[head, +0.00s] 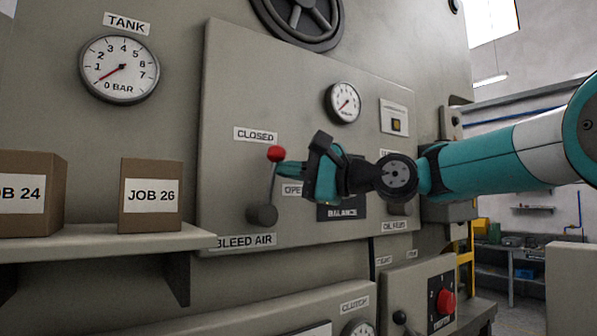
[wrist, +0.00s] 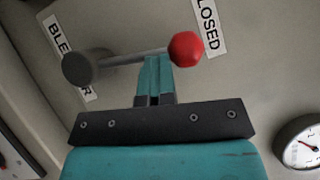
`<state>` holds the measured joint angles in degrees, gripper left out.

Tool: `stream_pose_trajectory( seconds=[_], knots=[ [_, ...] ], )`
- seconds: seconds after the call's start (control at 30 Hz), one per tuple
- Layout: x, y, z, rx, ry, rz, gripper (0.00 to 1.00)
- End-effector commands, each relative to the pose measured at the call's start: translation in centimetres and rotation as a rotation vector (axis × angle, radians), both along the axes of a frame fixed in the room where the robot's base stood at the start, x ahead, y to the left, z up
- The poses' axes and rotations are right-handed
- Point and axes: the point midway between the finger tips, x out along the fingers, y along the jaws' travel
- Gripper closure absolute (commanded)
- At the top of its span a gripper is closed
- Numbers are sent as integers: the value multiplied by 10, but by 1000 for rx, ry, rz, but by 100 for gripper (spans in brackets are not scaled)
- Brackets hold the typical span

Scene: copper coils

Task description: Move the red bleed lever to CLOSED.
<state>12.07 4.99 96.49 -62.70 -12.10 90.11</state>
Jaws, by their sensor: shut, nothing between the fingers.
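The bleed lever has a red ball knob (head: 276,153) on a thin rod that rises from a grey round hub (head: 262,215), leaning slightly right of upright. The knob is just below and right of the CLOSED label (head: 255,134); the OPEN label (head: 292,190) is lower right, partly hidden by my gripper. My gripper (head: 281,169) is shut and empty, its fingertips at the right side of the rod just below the knob. In the wrist view the fingertips (wrist: 157,62) meet the rod beside the red knob (wrist: 186,48); I cannot tell whether they press on it.
A shelf (head: 95,243) with two cartons, JOB 26 (head: 151,196) and JOB 24 (head: 30,195), juts out at left. A handwheel (head: 300,15) is above, and a small gauge (head: 343,102) and BALANCE plate (head: 341,212) lie near my arm. A lower panel has a red knob (head: 446,301).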

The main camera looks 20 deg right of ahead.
Motion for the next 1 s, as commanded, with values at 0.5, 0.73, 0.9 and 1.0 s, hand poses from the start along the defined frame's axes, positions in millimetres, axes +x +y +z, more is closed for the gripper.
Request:
stream_pose_trajectory(
  seconds=[0.5,0.73,0.9,1.0],
  knots=[
    [-4,13,10,9,-10,-6,100],
    [-4,13,11,9,-13,-5,100],
    [-4,13,12,9,-12,-6,100],
    [-4,13,12,9,-12,-6,100]
  ],
)
